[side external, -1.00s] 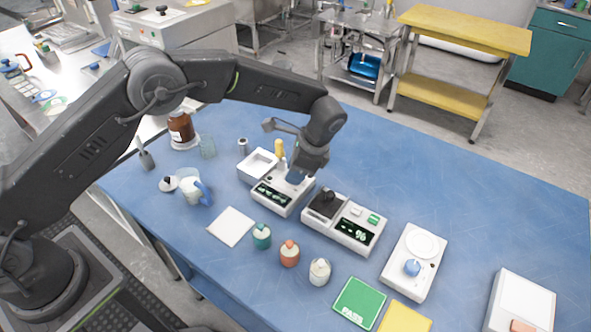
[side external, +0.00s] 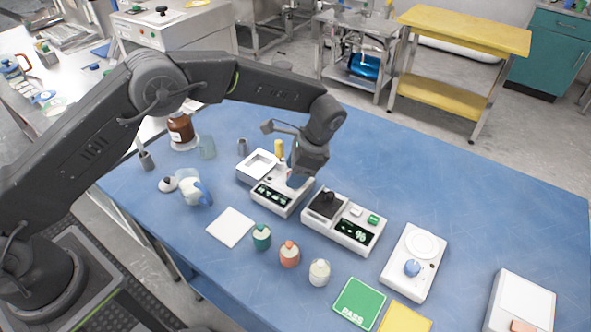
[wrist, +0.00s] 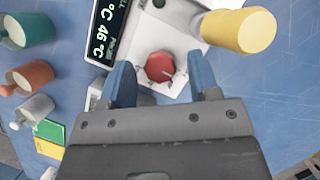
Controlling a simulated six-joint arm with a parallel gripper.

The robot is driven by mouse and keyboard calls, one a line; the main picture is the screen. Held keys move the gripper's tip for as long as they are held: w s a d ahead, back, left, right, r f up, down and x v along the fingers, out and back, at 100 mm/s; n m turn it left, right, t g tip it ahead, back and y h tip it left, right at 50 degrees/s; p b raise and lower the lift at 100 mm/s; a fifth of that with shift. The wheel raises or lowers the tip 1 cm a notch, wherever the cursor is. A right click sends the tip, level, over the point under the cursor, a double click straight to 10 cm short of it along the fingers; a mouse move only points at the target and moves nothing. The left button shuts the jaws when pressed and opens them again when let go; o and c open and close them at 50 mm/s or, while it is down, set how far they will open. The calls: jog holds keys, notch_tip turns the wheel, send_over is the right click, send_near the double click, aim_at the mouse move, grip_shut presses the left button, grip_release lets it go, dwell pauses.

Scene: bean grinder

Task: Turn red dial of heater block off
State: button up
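The red dial (wrist: 159,66) sits on the white face of the heater block (wrist: 175,88), beside a dark display (wrist: 107,28) with lit °C readings, one of them 46. My gripper (wrist: 160,68) is open, with a blue finger on each side of the dial in the wrist view. Gaps show between the fingers and the dial, and I cannot tell the height above it. In the side view my gripper (side external: 296,180) is low over the right part of the white heater block (side external: 272,199), and hides the dial there.
A yellow-handled tool (side external: 279,149) stands behind the block; its handle (wrist: 250,30) is close right of the dial. A white device with a black top (side external: 344,222) is close on the right.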

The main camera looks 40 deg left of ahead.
jog(key=v, duration=1.3)
jog(key=shift+d+r, duration=0.15)
jog(key=shift+r, duration=0.2)
